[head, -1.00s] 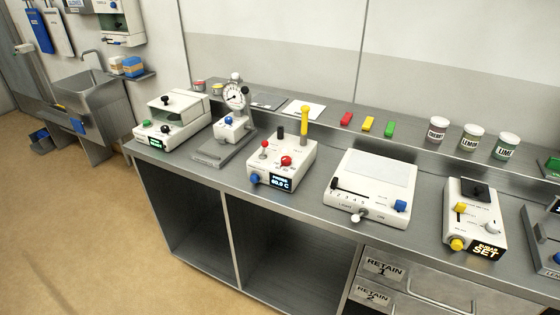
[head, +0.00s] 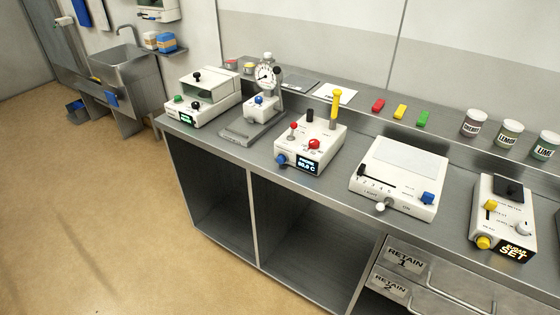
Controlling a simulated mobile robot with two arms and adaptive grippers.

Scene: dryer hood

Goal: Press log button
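No label reading "log" can be made out, so I cannot tell which control is the log button. A white device (head: 312,143) with a lit display carries a red button (head: 314,144), a red-topped lever (head: 293,126), a blue knob (head: 281,159) and a yellow-topped post (head: 336,104). A white device (head: 197,104) at the left has a green button (head: 178,99), black knobs and a green-lit display. A dial gauge stand (head: 262,95) holds a white block with a blue knob (head: 259,100). Neither gripper is in view.
A light box (head: 398,170) has a blue button (head: 428,198). A device (head: 503,215) shows "SUGAR SET". Red, yellow and green blocks and labelled jars (head: 507,133) line the back ledge. Drawers (head: 405,258) are below right. Floor (head: 110,210) at left is clear.

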